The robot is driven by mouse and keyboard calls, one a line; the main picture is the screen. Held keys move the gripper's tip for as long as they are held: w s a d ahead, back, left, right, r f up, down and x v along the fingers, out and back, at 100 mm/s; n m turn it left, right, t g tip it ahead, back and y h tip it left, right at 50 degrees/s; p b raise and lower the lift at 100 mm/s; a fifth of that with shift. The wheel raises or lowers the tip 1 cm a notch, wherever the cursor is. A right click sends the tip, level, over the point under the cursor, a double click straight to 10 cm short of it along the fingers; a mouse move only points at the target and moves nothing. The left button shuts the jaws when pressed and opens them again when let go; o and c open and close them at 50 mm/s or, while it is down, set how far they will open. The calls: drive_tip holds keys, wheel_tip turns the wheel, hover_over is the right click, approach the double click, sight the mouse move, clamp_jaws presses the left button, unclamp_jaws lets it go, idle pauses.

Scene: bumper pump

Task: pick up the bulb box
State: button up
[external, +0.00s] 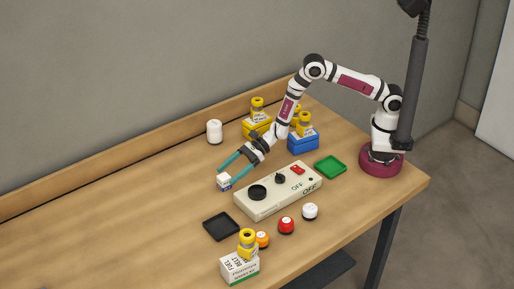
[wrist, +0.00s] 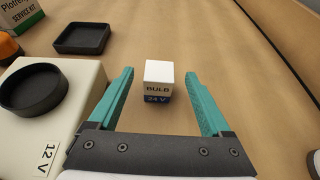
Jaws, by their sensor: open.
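The bulb box (wrist: 158,82) is a small white and blue box marked "BULB 24 V". In the wrist view it stands upright on the table, ahead of and between the fingertips. In the external view the bulb box (external: 224,181) shows at the tips of the teal fingers. My gripper (wrist: 160,85) is open, with one finger on each side of the box's line and visible gaps to both. In the external view my gripper (external: 236,170) reaches down to the left, low over the table. Whether the fingertips overlap the box's sides is hard to tell.
A cream control panel (external: 280,190) with a round black dish lies close beside the gripper. A black tray (external: 221,226), a green tray (external: 330,166), coloured buttons (external: 286,226), yellow and blue boxes (external: 303,141) and a white canister (external: 214,131) stand around. Table left is clear.

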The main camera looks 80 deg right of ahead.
sight(220, 183)
drive_tip(key=x, duration=0.6)
drive_tip(key=shift+w+a+f, duration=0.1)
drive_tip(key=shift+a+f, duration=0.05)
drive_tip(key=shift+f, duration=0.25)
clamp_jaws()
